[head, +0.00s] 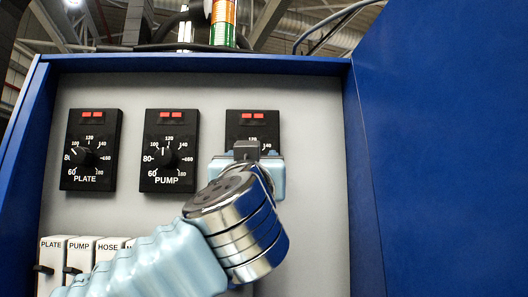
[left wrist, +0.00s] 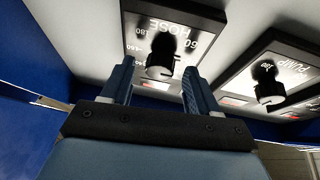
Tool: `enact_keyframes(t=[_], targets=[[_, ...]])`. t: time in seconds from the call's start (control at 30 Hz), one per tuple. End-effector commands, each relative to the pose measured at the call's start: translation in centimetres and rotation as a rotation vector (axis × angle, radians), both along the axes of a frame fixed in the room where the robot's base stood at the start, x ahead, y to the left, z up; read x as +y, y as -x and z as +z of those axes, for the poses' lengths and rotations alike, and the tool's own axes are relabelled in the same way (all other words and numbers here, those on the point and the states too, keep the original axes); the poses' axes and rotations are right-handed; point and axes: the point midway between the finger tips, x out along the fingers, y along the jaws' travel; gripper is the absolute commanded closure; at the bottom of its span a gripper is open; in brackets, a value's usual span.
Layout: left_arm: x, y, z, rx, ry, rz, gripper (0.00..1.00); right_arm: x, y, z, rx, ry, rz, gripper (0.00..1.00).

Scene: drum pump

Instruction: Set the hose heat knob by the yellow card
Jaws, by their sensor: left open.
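The hose heat panel, black with a dial scale, is at the right of the row in the head view (head: 252,124). My left gripper (head: 246,152) covers its lower part and hides its knob there. In the left wrist view the panel (left wrist: 136,40) appears upside down, with its black hose knob (left wrist: 162,64) between the tips of my open left gripper (left wrist: 156,76). I cannot tell if a finger touches the knob, and its setting is unclear. No yellow card shows. My right gripper is not in view.
The plate panel (head: 91,172) and pump panel (head: 169,172) are to the left; the pump knob (left wrist: 268,88) is beside my gripper. White labelled switches (head: 80,252) are at lower left. A blue cabinet door (head: 450,150) stands open at right.

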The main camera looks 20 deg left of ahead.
Motion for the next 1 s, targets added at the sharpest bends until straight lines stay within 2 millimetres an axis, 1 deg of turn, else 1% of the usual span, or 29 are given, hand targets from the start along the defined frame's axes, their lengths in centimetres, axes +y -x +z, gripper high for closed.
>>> enact_keyframes(t=[0.1, 0.37, 0.4, 0.47, 0.73, 0.77, 1.0], targets=[[0.25, -0.66, 0.28, 0.001, 0.000, 0.001, 0.40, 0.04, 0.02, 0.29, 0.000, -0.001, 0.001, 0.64], [0.30, -0.77, 0.26, 0.000, -0.001, 0.000, 0.40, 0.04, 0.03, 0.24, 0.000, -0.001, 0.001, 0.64], [0.29, -0.76, 0.25, 0.000, -0.001, 0.000, 0.43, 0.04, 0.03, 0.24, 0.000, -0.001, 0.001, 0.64], [0.28, -0.75, 0.26, 0.000, -0.001, 0.000, 0.52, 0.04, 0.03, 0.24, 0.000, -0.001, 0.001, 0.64], [0.27, -0.73, 0.26, 0.000, -0.001, 0.000, 0.94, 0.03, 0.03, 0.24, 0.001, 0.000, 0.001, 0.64], [0.27, -0.73, 0.26, 0.000, -0.001, 0.000, 0.95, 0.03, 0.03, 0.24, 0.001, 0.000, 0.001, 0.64], [0.28, -0.71, 0.30, 0.011, -0.024, -0.001, 0.95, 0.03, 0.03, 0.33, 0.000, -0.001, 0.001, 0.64]])
